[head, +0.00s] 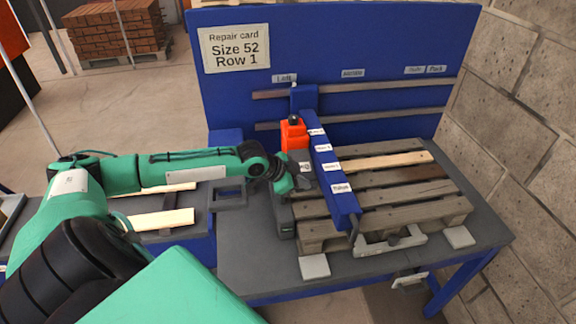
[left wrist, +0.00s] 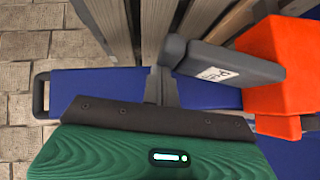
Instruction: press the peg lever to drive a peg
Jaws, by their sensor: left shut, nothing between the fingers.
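The peg lever is a dark grey bar with a small white label. It shows in the left wrist view (left wrist: 240,62), sticking out from the orange tool head (left wrist: 285,65). In the head view the orange tool head (head: 293,136) sits at the left side of the blue gantry beam (head: 328,175), with the labelled lever (head: 304,167) just below it. My left gripper (head: 298,183) is shut and empty, close beside the lever and low against the pallet's left side. I cannot tell whether it touches the lever. My right gripper is not in view.
A wooden pallet (head: 385,190) lies on the grey table under the beam, with one paler board. A blue back panel (head: 370,40) carries rails and a repair card (head: 234,48) reading Size 52, Row 1. A block wall (head: 530,130) closes the right side. Loose pale boards (head: 160,219) lie left.

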